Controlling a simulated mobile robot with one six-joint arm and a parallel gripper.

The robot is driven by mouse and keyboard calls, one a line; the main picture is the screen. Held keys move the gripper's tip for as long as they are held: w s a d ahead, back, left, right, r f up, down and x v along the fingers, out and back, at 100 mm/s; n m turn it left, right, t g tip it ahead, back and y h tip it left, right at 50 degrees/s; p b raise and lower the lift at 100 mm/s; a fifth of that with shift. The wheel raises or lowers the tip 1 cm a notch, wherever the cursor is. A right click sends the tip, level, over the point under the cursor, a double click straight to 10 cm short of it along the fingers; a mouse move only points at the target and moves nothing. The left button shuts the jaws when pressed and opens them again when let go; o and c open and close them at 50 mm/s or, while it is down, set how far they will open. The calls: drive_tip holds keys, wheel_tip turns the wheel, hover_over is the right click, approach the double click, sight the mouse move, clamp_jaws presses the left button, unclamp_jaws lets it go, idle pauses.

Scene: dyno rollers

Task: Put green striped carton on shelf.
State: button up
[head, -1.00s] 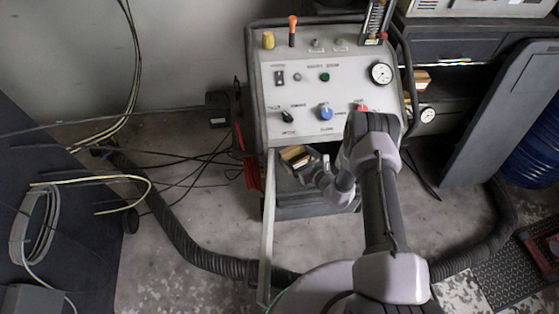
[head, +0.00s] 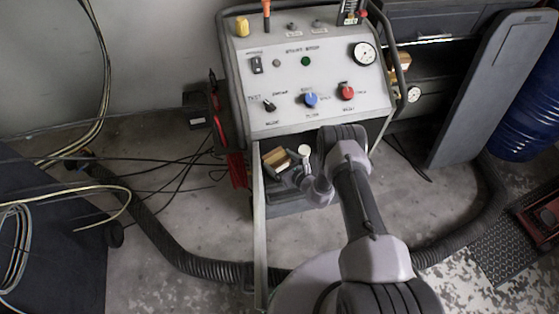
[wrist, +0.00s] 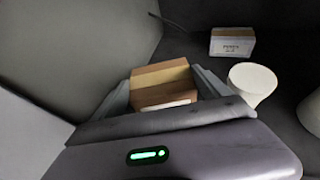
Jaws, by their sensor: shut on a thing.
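A tan and cream carton (wrist: 160,78) is between the jaws of my gripper (wrist: 165,92) in the wrist view; no green stripes show on its visible faces. In the head view the carton (head: 277,158) is at the end of my arm, below the front of the control panel, with my gripper (head: 284,168) shut on it. The dark shelf surface (wrist: 190,45) lies beyond the carton in the wrist view. I cannot tell whether the carton touches it.
On the dark surface stand a small labelled box (wrist: 232,42) and a white tapered cup (wrist: 252,82), close to the right jaw. Another white thing (wrist: 311,112) is cut off at the right edge. Grey panels fill the left. The control panel (head: 305,75) overhangs my gripper.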

drive_tip(key=o, duration=1.4)
drive_tip(key=shift+c, duration=0.2)
drive_tip(key=shift+r, duration=0.15)
drive_tip(key=p+v, duration=0.5)
drive_tip(key=v, duration=0.7)
drive_tip(key=shift+d, duration=0.1)
